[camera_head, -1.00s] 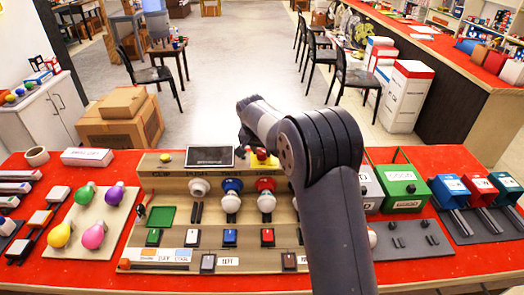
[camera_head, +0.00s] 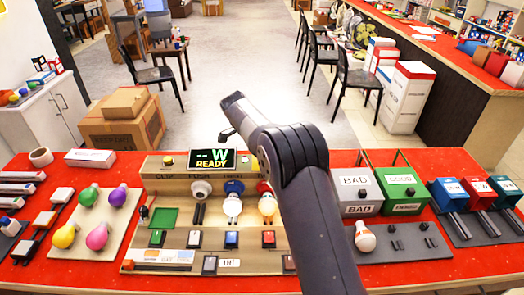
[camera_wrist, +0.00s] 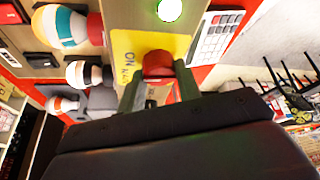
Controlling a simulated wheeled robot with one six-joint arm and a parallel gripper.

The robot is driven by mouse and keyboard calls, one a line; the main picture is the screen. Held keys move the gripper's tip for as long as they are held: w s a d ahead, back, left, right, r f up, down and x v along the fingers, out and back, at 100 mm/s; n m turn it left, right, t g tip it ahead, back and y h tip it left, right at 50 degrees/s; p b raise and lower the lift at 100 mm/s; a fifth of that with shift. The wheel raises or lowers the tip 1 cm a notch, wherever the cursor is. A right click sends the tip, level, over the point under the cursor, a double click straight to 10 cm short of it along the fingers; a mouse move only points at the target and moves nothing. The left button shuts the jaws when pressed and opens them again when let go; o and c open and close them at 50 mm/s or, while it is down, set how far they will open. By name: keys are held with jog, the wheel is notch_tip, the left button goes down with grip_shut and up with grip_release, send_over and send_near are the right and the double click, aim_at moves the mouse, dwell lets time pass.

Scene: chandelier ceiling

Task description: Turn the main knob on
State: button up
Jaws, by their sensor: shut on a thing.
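The red main knob (camera_wrist: 158,64) stands on a yellow plate (camera_wrist: 124,45) marked "ON" in the wrist view. My gripper (camera_wrist: 157,82) is shut on the red knob, with one finger at each side. A lamp above the plate glows green (camera_wrist: 170,9). In the head view my arm hides the knob and my gripper. The tester panel (camera_head: 150,240) stands on the red table. Its display (camera_head: 211,159) is lit and reads "--W READY".
Bulbs sit in the panel's blue and red sockets, such as the white bulb (camera_head: 233,207). Loose coloured bulbs lie on a tray (camera_head: 112,238) at left. A grey "BAD" box (camera_head: 355,190) and a green "GOOD" box (camera_head: 402,190) stand at right.

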jog(key=shift+m, duration=0.4)
jog(key=o, duration=1)
jog(key=shift+c, duration=0.2)
jog(key=v, duration=1)
jog(key=shift+a+r, duration=0.25)
jog(key=shift+r, duration=0.15)
jog(key=shift+w+f, duration=0.1)
jog(key=x, duration=1)
jog(key=shift+d+f, duration=0.25)
jog(key=shift+f, duration=0.1)
